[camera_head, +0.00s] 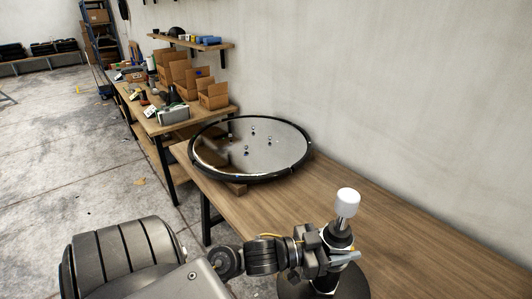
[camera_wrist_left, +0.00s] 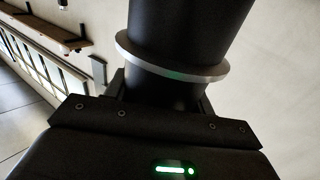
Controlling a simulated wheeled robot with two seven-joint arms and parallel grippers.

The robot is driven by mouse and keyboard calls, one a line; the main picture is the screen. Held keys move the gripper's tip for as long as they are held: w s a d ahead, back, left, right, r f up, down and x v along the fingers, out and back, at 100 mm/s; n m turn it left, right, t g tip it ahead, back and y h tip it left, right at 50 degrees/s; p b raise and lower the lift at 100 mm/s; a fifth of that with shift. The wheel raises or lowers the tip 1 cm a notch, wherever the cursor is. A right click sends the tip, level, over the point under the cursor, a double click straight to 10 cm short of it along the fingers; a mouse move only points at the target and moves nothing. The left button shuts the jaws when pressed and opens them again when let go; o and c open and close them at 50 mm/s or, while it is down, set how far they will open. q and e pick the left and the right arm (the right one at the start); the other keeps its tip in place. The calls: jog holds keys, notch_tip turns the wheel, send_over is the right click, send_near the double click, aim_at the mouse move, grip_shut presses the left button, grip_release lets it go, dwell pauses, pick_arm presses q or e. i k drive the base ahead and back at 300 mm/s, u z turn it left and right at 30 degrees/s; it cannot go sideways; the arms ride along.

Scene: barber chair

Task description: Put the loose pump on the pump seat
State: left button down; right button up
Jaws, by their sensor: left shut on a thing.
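My left gripper (camera_head: 322,254) is shut on the loose pump, which has a white cylindrical top (camera_head: 347,203) and a dark body. A wide dark round part (camera_head: 318,287) shows below the gripper, cut by the lower picture edge. In the left wrist view, the black pump cylinder (camera_wrist_left: 185,35) with a silver ring stands in front of the gripper (camera_wrist_left: 160,95); the fingertips are hidden. A round shiny plate with a black rim (camera_head: 210,170) lies on the table, with several small upright studs near its middle, apparently the pump seat. The pump is apart from it, nearer to me.
The wooden table (camera_head: 400,235) is bare to the right of the plate, along the wall. A further bench (camera_head: 150,122) holds cardboard boxes (camera_head: 213,93) and small tools. A wall shelf (camera_head: 190,42) hangs above it. Open floor lies on the left.

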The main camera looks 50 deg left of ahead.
aim_at(250, 140)
jog(key=u, duration=3.6)
jog(key=i, duration=3.3)
jog(key=z, duration=0.35)
